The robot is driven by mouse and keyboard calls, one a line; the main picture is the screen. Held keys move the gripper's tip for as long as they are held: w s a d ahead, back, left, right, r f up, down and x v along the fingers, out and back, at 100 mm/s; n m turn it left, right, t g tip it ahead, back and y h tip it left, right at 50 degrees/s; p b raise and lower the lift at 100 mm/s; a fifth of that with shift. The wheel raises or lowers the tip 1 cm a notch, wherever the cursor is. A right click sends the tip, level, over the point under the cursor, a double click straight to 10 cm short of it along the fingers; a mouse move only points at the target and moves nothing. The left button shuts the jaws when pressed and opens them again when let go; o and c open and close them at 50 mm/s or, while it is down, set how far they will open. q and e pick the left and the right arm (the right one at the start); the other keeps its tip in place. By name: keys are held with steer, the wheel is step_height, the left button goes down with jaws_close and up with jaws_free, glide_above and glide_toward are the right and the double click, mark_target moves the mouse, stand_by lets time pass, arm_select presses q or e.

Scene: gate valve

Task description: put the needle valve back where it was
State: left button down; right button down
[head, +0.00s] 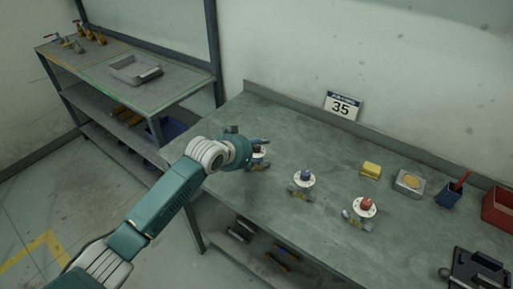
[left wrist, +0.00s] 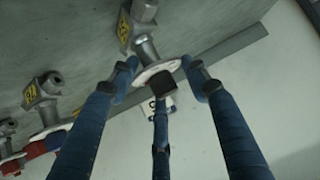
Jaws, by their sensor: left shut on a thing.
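My left gripper (head: 257,148) is over the left part of the grey workbench, closed around a valve with a dark knob and a white round plate (head: 260,156). In the left wrist view its blue fingers (left wrist: 160,85) surround this valve's white plate (left wrist: 150,74), and a yellow tag shows on its grey body. I cannot tell whether the valve touches the bench. A blue-knobbed valve (head: 304,180) and a red-knobbed valve (head: 362,210) stand to its right on the bench. The tag writing is too small to tell which is the needle valve. My right gripper is not in view.
A sign reading 35 (head: 343,106) stands at the bench's back edge. A yellow block (head: 371,170), a tin (head: 409,182), a blue cup (head: 448,196) and a red bin (head: 501,208) are at the right. A side shelf (head: 100,83) holds a grey tray (head: 134,70) and brass-coloured fittings.

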arm_select(q)
steer(key=shift+d, duration=0.1)
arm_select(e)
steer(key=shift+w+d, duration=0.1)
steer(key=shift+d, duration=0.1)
arm_select(q)
steer(key=shift+f, duration=0.1)
steer(key=c, duration=0.9)
jaws_free()
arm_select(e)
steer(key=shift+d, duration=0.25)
arm_select(q)
steer(key=shift+s+r, duration=0.1)
steer(key=shift+r, duration=0.1)
steer(key=b+v, duration=0.1)
steer(key=v, duration=1.1)
steer(key=shift+b, duration=0.3)
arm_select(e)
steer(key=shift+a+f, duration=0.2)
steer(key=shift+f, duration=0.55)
arm_select(q)
steer(key=shift+f, duration=0.1)
